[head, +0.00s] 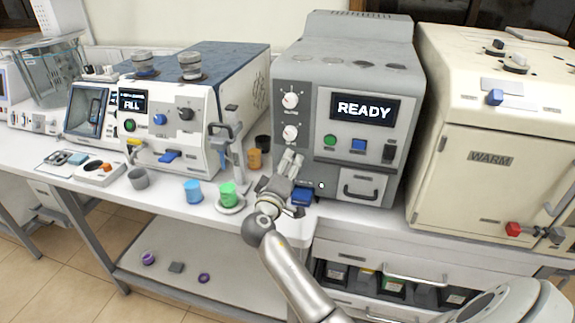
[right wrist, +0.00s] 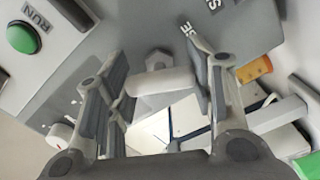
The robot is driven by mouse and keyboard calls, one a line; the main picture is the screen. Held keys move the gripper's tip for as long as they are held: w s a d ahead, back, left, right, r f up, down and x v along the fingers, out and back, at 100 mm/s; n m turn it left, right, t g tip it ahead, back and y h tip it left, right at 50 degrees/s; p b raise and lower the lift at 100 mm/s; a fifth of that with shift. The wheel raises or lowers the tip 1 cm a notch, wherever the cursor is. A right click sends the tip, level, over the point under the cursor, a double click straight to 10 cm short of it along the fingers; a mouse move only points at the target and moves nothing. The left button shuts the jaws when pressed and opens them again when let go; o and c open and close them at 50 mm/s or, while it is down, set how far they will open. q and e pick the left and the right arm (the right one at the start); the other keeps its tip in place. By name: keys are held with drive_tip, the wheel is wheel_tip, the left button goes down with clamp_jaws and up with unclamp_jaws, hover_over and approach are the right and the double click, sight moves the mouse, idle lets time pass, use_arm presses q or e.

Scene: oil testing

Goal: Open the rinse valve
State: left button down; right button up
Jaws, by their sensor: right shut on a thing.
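The grey machine (head: 345,85) shows READY on its dark screen. My right gripper (head: 291,158) is at the lower left of its front, below two white knobs. In the right wrist view, my right gripper (right wrist: 160,85) is shut on a short pale cylindrical handle (right wrist: 160,82), which lies crosswise between its two fingers. A grey hexagonal fitting (right wrist: 158,58) sits right behind the handle on the grey panel. A partly hidden label ending in "SE" is beside it, so this looks like the rinse valve. In the head view the gripper hides the handle. My left gripper is not in view.
A blue block (head: 302,197) is just right of my right gripper. A green cup on a saucer (head: 230,208), a blue cup (head: 193,191) and an orange jar (head: 254,159) stand to the left. A cream FILL machine (head: 190,135) and a cream oven (head: 480,190) flank the grey machine.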

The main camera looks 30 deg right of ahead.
drive_tip(key=n+p, duration=0.2)
drive_tip(key=n, duration=0.3)
drive_tip(key=shift+f, duration=0.1)
idle(0.6)
drive_tip(key=o, duration=1)
drive_tip(key=shift+o, duration=0.2)
